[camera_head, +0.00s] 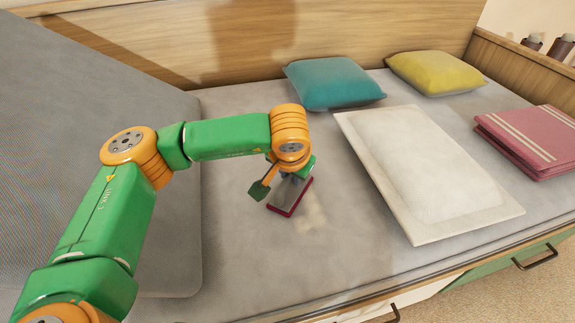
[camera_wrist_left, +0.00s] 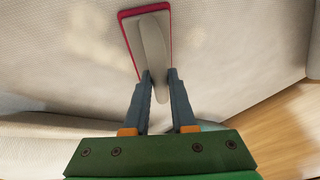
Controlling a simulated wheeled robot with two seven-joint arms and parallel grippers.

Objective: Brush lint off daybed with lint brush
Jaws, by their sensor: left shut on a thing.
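The grey daybed (camera_head: 240,285) fills the middle of the head view. My left gripper (camera_head: 280,188) is low over its seat, left of centre. It is shut on the lint brush (camera_head: 290,205), which has a dark red edge and a grey back and handle. In the left wrist view the brush (camera_wrist_left: 147,40) extends ahead of the fingers (camera_wrist_left: 158,82), which grip its handle. The brush head is at or just above the fabric; exact contact is hard to tell. A pale lint patch (camera_head: 308,212) lies just right of the brush; pale patches (camera_wrist_left: 95,40) also show in the wrist view. My right gripper is out of view.
A white pillow (camera_head: 425,175) lies right of the brush. A teal cushion (camera_head: 333,83), a yellow cushion (camera_head: 436,72) and a folded pink blanket (camera_head: 530,140) are farther off. A large grey cushion (camera_head: 60,130) stands left. A wooden backrest (camera_head: 270,35) rises behind. The front seat area is clear.

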